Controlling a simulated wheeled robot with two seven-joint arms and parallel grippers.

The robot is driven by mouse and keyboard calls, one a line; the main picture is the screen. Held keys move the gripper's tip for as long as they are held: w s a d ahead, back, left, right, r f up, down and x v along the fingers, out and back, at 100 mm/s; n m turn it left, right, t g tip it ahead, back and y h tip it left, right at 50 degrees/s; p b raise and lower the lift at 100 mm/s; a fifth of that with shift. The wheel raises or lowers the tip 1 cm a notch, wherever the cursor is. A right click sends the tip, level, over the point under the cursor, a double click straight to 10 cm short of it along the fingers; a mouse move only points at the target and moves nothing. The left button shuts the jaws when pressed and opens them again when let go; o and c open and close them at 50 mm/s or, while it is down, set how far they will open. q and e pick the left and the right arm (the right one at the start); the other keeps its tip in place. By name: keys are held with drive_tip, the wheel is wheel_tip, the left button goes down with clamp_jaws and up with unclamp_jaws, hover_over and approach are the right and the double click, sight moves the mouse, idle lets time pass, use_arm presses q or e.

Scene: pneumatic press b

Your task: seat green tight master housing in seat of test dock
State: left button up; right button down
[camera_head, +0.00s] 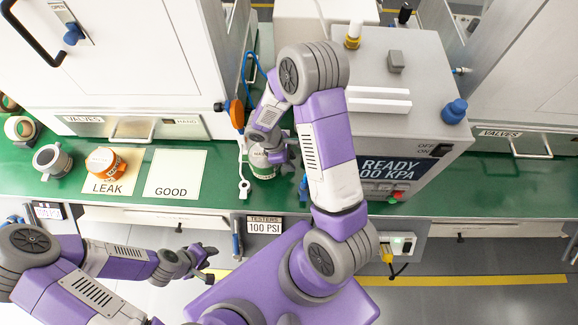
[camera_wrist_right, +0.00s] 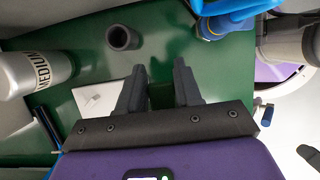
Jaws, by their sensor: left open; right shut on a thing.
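The housing (camera_head: 262,168) is a short cylinder with a white label whose visible letters start "MA" and some green on it. The test dock (camera_head: 408,130) is a grey box reading "READY" and "00 KPA". My right arm hides part of it, and I cannot make out its seat. My left gripper (camera_head: 206,264) is open and empty in front of the bench.
The GOOD card (camera_head: 174,174) is bare. A grey part (camera_head: 52,161) stands further left.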

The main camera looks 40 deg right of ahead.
drive_tip(key=w+d, duration=0.2)
drive_tip(key=w+d+p, duration=0.1)
drive_tip(key=w+d, duration=0.1)
drive_tip(key=shift+w+f, duration=0.1)
drive_tip(key=shift+w, duration=0.3)
drive_tip(key=shift+w+d, duration=1)
drive_tip(key=shift+w, duration=0.15)
drive_tip(key=shift+f+b, duration=0.9)
drive_tip(key=shift+f, duration=0.35)
drive_tip(key=c, duration=0.7)
unclamp_jaws()
drive_tip(key=p+v, duration=0.1)
drive_tip(key=v, duration=0.6)
drive_tip(key=shift+a+r+p, duration=0.15)
drive_tip(key=shift+r+p, duration=0.15)
